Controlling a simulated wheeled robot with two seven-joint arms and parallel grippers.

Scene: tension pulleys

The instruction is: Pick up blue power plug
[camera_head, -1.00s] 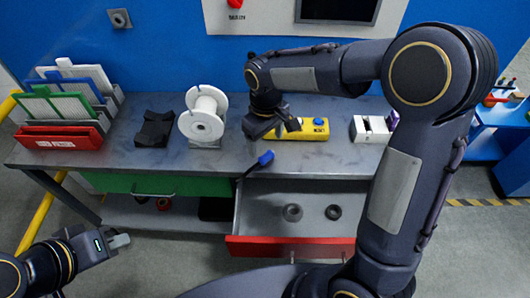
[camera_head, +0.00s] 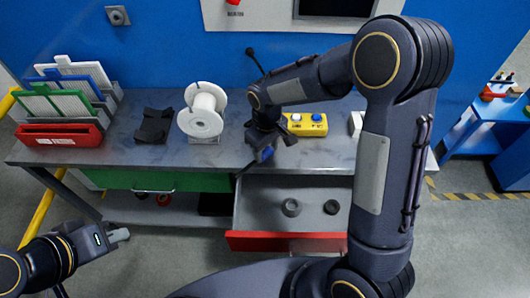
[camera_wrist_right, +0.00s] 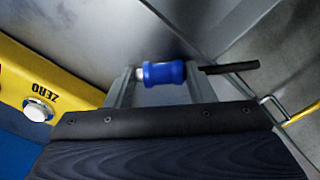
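The blue power plug (camera_head: 266,154) lies at the front edge of the grey table, above the open drawer, partly hidden by my right gripper (camera_head: 268,146). In the right wrist view the plug (camera_wrist_right: 163,73) lies lengthwise between the two fingertips of the right gripper (camera_wrist_right: 160,84), with its metal end at the left and a dark cable at the right. The fingers are apart, one near each end of the plug; whether they touch it is unclear. My left gripper (camera_head: 119,236) is low at the left, away from the table, its finger gap not clear.
A yellow button box (camera_head: 306,124) stands behind the right gripper and shows at the left of the wrist view (camera_wrist_right: 45,85). A white spool (camera_head: 202,112) and a black holder (camera_head: 155,126) stand to the left. The open drawer (camera_head: 262,208) holds two dark rings.

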